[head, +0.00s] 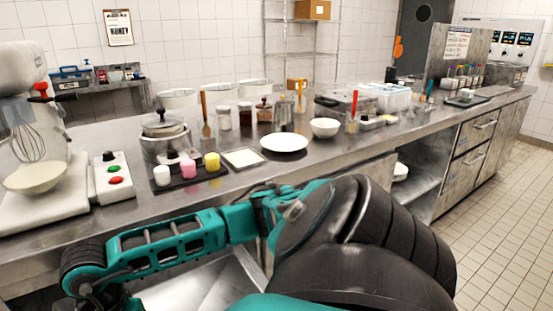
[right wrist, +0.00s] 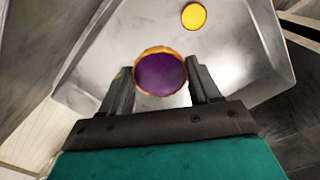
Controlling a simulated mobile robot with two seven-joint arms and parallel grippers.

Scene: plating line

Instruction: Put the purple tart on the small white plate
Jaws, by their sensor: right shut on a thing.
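The purple tart (right wrist: 160,74), with a golden crust, is between the two fingers of my right gripper (right wrist: 161,84) in the right wrist view. The gripper is shut on it, above a grey metal surface. A round white plate (head: 284,143) lies on the steel counter in the head view, with nothing on it. The tart cannot be made out in the head view. My teal and black arm parts fill the lower middle there, and I cannot make out my left gripper.
A yellow round item (right wrist: 193,16) lies on the metal surface beyond the tart. On the counter, a dark tray (head: 188,176) with small cups and a pale square (head: 242,158) stand left of the plate; a white bowl (head: 325,128) stands right of it.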

